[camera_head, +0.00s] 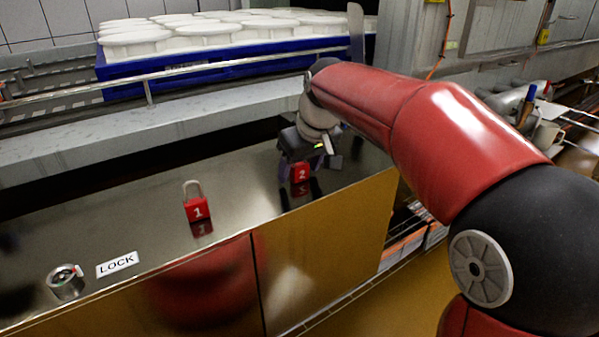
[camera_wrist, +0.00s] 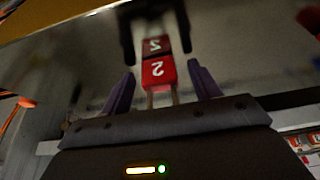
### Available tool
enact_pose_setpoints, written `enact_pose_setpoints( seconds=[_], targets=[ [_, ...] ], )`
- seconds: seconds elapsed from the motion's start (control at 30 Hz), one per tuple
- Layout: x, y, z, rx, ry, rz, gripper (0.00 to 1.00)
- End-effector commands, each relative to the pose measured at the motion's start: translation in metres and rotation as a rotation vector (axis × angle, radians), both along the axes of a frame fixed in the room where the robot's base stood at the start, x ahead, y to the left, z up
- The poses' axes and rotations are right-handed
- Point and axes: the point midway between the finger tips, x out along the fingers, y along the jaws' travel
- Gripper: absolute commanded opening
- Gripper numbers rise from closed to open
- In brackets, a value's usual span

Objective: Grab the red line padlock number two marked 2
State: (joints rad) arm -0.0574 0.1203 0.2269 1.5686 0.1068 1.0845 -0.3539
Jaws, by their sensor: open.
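The red padlock marked 2 (camera_head: 300,173) stands on the shiny metal counter (camera_head: 245,190), toward its right end. My gripper (camera_head: 307,166) is above and around it, pointing down. In the wrist view the padlock (camera_wrist: 158,72) lies between the two purple fingers of my gripper (camera_wrist: 161,88), with a gap visible on each side. Its shackle points toward the gripper's palm. The fingers are open and do not appear to touch it. The padlock's reflection shows in the counter.
A red padlock marked 1 (camera_head: 197,208) stands to the left on the counter. A LOCK label (camera_head: 117,264) and a round metal lock fitting (camera_head: 66,281) are near the left front. A metal rail (camera_head: 190,68) and a blue tray (camera_head: 225,65) of white moulds are behind.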

Motion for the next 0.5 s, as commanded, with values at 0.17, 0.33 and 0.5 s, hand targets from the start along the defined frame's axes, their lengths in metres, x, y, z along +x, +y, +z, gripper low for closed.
enact_pose_setpoints(
  seconds=[0.17,0.33,0.5],
  targets=[
    [-0.0001,-0.0001,0.0006,0.0,0.0,0.0,0.46],
    [-0.0001,-0.0001,0.0007,0.0,0.0,0.0,0.24],
    [-0.0002,0.0,0.001,0.001,-0.001,0.0,0.12]
  ],
)
